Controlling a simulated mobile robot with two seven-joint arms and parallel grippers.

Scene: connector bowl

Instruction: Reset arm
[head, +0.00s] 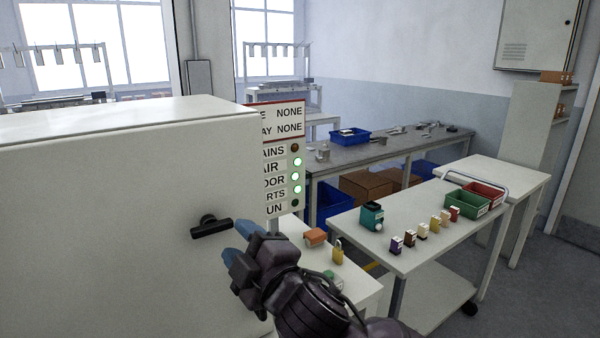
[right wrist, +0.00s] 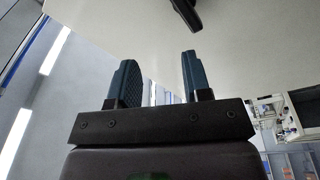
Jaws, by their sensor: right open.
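My right gripper (head: 243,236) is at the lower middle of the head view, in front of the large white cabinet. Its blue fingers stand apart with nothing between them in the right wrist view (right wrist: 158,80). A black handle (head: 211,226) is on the cabinet face just left of the fingertips, and a gap seems to separate them. The handle also shows at the top of the right wrist view (right wrist: 186,14), beyond the fingers. My left gripper is in neither view.
The white cabinet (head: 110,200) fills the left side. A status board (head: 283,150) has several green lamps. A padlock (head: 337,251) and an orange block (head: 315,236) lie on a white surface. A cart (head: 420,255) holds several small blocks, a green bin (head: 467,203) and a red bin (head: 485,193).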

